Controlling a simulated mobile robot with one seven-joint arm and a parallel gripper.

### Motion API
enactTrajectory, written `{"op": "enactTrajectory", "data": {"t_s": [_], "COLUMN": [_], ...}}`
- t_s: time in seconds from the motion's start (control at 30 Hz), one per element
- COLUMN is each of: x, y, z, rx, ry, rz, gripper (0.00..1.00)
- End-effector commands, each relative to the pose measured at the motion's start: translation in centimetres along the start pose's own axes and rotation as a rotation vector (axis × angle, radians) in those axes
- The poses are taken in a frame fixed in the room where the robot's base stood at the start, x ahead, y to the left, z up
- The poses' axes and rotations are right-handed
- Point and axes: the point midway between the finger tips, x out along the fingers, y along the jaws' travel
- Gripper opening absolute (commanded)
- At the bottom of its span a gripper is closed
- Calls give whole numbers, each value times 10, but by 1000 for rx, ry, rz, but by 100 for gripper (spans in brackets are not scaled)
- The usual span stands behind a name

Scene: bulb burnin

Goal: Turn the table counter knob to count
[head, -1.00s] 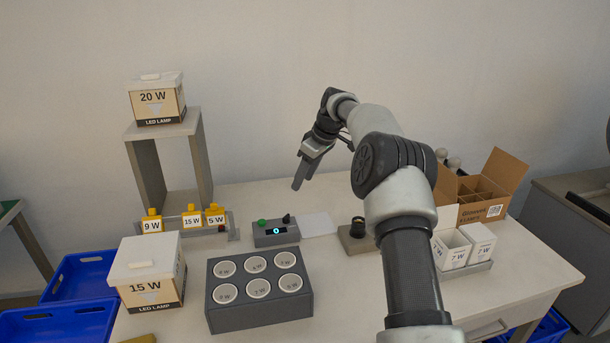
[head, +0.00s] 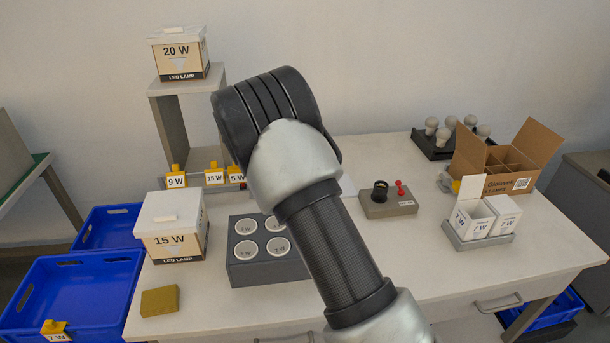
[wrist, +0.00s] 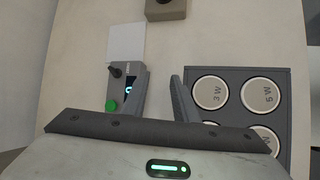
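The counter is a small grey box (wrist: 122,95) in the wrist view, left of my gripper's middle. On it are a black knob (wrist: 116,71), a green button (wrist: 111,105) and a partly covered dark display (wrist: 128,88) with a lit cyan mark. My gripper (wrist: 160,84) is open and empty, its two fingers apart with bare table showing between them. The left finger overlaps the counter's right edge in the picture; I cannot tell whether it touches. The knob stands left of that finger, outside the gap. In the head view my arm hides the counter and gripper.
A grey socket block (head: 240,270) with round white-topped wells stands right of my fingers in the wrist view. A white sheet (wrist: 126,42) lies beyond the counter. A lamp-holder block (head: 388,208) stands farther right. A 15 W box (head: 172,228) and label stands are left.

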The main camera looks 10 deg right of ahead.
Motion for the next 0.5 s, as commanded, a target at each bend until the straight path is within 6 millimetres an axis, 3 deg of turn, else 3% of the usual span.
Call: {"op": "enactTrajectory", "data": {"t_s": [0.1, 0.3, 0.5], "x": [-5, -21, -39], "y": [-11, -7, -1], "z": [-17, -53, -73], "rx": [-220, -589, -769], "ry": [-131, -336, -441], "rz": [122, 326, 432], "gripper": [27, 27, 27]}}
